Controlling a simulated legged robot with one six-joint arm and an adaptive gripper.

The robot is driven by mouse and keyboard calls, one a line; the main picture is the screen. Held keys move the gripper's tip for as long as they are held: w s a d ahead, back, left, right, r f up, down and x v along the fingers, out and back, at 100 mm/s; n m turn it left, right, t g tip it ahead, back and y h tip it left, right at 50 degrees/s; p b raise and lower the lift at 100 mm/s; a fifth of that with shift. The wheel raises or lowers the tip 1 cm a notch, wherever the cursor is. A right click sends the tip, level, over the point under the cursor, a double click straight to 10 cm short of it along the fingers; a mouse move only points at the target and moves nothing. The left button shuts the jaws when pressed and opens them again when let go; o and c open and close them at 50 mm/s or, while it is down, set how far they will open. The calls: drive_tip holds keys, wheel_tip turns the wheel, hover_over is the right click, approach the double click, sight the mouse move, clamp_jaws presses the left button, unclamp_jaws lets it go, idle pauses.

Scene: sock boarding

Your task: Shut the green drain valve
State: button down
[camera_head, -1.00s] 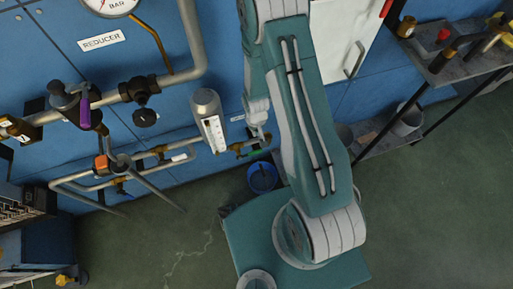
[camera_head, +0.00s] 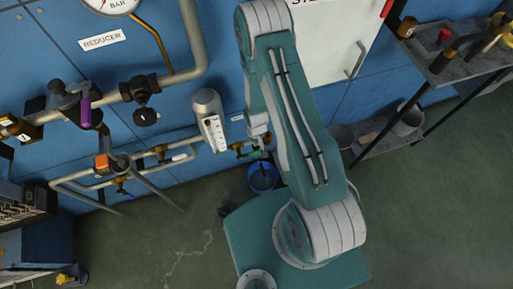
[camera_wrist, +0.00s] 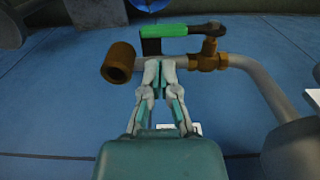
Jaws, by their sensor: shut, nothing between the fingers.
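The green drain valve lever (camera_wrist: 183,31) shows in the wrist view. It runs left from the brass valve body (camera_wrist: 208,58), roughly in line with the pipe, with a brass open end (camera_wrist: 119,63) at left. A black piece (camera_wrist: 151,46) sits below the lever's left end. My gripper (camera_wrist: 159,66) is shut and empty; its fingertips are in front of the pipe, just below the lever in the picture. I cannot tell whether they touch. In the head view the green lever (camera_head: 256,154) is small, beside my wrist, above a blue bucket.
The blue bucket (camera_head: 262,178) stands on the floor below the valve. A grey cylinder with a white scale (camera_head: 210,120) is left of the valve. Other pipes and valves line the blue wall at left. A shelf (camera_head: 445,65) stands at right.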

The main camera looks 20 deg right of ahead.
sight(256, 151)
wheel_tip(256, 151, down, 6)
drive_tip(key=shift+f, duration=0.15)
